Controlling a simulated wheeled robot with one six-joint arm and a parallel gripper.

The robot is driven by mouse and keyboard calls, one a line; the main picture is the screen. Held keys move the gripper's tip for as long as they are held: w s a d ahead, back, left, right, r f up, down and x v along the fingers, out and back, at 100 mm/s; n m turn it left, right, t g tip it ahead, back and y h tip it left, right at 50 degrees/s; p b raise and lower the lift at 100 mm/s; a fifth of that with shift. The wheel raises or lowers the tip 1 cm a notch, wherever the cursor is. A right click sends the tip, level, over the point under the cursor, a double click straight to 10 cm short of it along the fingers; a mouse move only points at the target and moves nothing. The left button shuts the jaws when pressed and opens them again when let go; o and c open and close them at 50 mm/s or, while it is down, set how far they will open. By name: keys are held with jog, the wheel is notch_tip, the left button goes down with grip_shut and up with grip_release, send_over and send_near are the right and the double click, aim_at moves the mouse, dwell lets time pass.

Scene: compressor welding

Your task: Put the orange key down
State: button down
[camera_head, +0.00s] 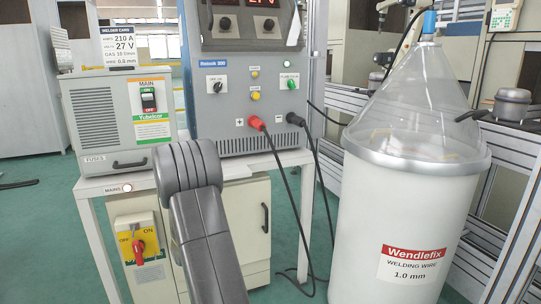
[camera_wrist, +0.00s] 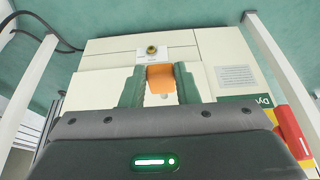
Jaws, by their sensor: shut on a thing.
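The orange key (camera_wrist: 160,78) is held between the green fingers of my gripper (camera_wrist: 160,84) in the wrist view. The gripper is shut on it, and only the key's orange part shows clearly. Just past the key is a round brass fitting (camera_wrist: 152,50) on a small white plate. I cannot tell whether the key touches it. In the head view my grey arm reaches in front of the table, and neither the gripper nor the key can be made out there.
A white table (camera_head: 88,188) carries a grey welder unit (camera_head: 97,120) and a blue control cabinet (camera_head: 220,125). A yellow switch box (camera_head: 140,250) with a red knob is below. Black cables hang at the right, beside a large welding wire drum (camera_head: 385,220).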

jog(key=s+d+r+m+h, duration=0.15)
jog(key=d+r, duration=0.25)
jog(key=d, duration=0.6)
jog(key=s+d+r+m, duration=0.3)
jog(key=d, duration=0.8)
jog(key=w+r+p, duration=0.3)
jog(key=r+p, duration=2.5)
jog(key=p, duration=0.5)
jog(key=shift+a, duration=0.25)
